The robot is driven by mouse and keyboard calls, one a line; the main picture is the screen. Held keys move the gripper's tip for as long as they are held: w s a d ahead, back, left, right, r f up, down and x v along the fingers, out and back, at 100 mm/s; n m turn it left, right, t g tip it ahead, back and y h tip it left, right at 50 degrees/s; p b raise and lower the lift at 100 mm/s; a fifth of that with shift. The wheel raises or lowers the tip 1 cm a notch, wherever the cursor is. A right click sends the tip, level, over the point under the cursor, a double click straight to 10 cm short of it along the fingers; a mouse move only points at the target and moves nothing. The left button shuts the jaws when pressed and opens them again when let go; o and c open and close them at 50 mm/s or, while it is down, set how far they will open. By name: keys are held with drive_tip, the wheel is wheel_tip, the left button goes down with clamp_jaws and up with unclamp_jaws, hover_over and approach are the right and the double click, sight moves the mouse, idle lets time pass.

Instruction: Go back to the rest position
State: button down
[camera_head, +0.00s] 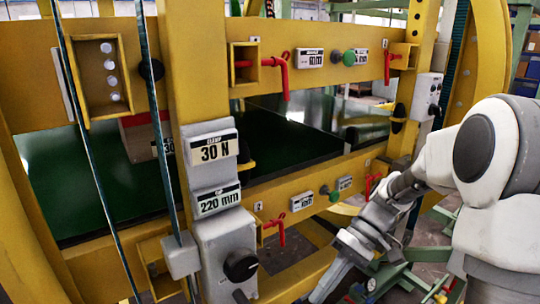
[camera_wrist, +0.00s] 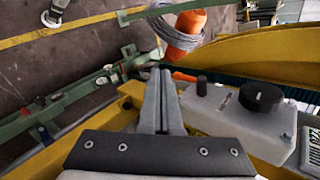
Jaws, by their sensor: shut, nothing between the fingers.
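My gripper (camera_head: 318,294) is at the bottom of the head view, right of centre, in front of the lower yellow beam of the ring inverter. Its fingers point down and left. In the wrist view my gripper (camera_wrist: 162,75) has its two grey fingers together with nothing between them. The yellow ring inverter frame (camera_head: 195,60) fills most of the head view. A grey control box (camera_head: 222,262) with a black knob (camera_head: 240,265) stands left of my gripper. A grey box with a black knob (camera_wrist: 262,98) also shows right of the fingers in the wrist view.
Displays reading 30 N (camera_head: 214,152) and 220 mm (camera_head: 218,201) sit on the yellow post. Red levers (camera_head: 284,75) and green knobs (camera_head: 349,58) stick out from the beams. In the wrist view, an orange part wrapped in grey cable (camera_wrist: 187,28) lies beyond the fingertips, beside green rails (camera_wrist: 85,87).

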drive_tip(key=s+d+r+m+t+h, duration=0.3)
drive_tip(key=s+d+r+t+h, duration=0.1)
drive_tip(key=s+r+t+h, duration=0.55)
wheel_tip(320, 180, up, 17)
drive_tip(key=s+t+y+p, duration=0.1)
drive_tip(key=p, duration=1.4)
drive_tip(key=shift+s+f+m+y, duration=0.15)
drive_tip(key=shift+s+m+y, duration=0.1)
drive_tip(key=shift+m+y, duration=0.1)
